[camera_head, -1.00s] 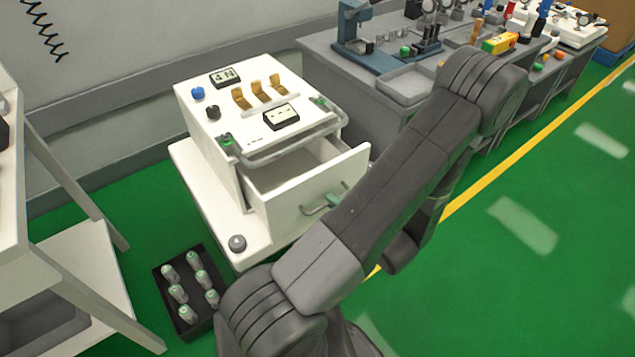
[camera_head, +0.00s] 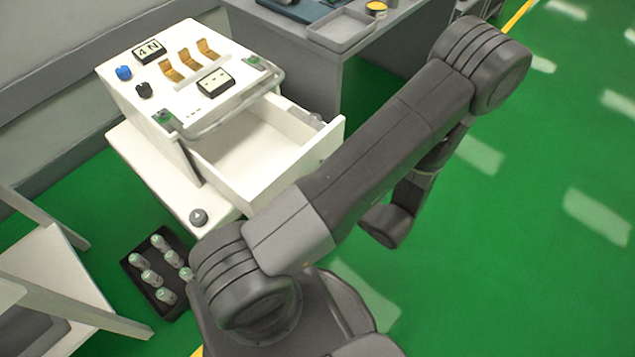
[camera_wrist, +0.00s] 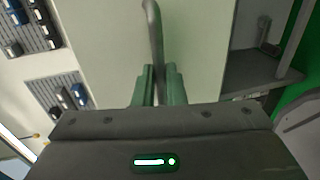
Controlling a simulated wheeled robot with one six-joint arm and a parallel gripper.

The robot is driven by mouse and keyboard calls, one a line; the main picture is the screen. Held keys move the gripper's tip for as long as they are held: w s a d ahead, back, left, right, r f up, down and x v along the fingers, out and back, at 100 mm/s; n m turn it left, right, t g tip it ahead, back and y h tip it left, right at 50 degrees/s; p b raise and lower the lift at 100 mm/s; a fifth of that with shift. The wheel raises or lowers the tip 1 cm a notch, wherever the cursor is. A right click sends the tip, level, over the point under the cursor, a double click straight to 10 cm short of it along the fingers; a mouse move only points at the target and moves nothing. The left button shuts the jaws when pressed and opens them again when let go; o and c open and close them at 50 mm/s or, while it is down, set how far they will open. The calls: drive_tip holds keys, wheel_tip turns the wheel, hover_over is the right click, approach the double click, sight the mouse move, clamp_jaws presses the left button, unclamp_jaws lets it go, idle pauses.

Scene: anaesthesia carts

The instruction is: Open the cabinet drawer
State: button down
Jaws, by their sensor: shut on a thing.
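The white cabinet (camera_head: 140,95) stands at the left in the head view. Its drawer (camera_head: 262,160) is pulled well out, and part of its inside shows. In the wrist view the pale drawer front (camera_wrist: 200,45) fills the middle, with the grey bar handle (camera_wrist: 155,40) running down it. My gripper (camera_wrist: 158,80) has green fingers shut on the handle, one on each side of it. In the head view my arm hides the gripper and the handle.
A black tray with several capped vials (camera_head: 160,270) lies on the floor by the cabinet. A white table (camera_head: 50,285) is at the lower left. A grey workbench (camera_head: 370,35) stands behind. Green floor at the right is clear.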

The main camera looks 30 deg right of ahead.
drive_tip(key=c, duration=1.5)
unclamp_jaws()
drive_tip(key=p+v, duration=0.1)
drive_tip(key=v, duration=1.2)
drive_tip(key=shift+s+d, duration=0.15)
drive_tip(key=shift+s, duration=0.25)
drive_tip(key=shift+w, duration=0.1)
drive_tip(key=b+x, duration=0.1)
drive_tip(key=x, duration=1.3)
drive_tip(key=shift+r, duration=0.1)
drive_tip(key=shift+r, duration=0.15)
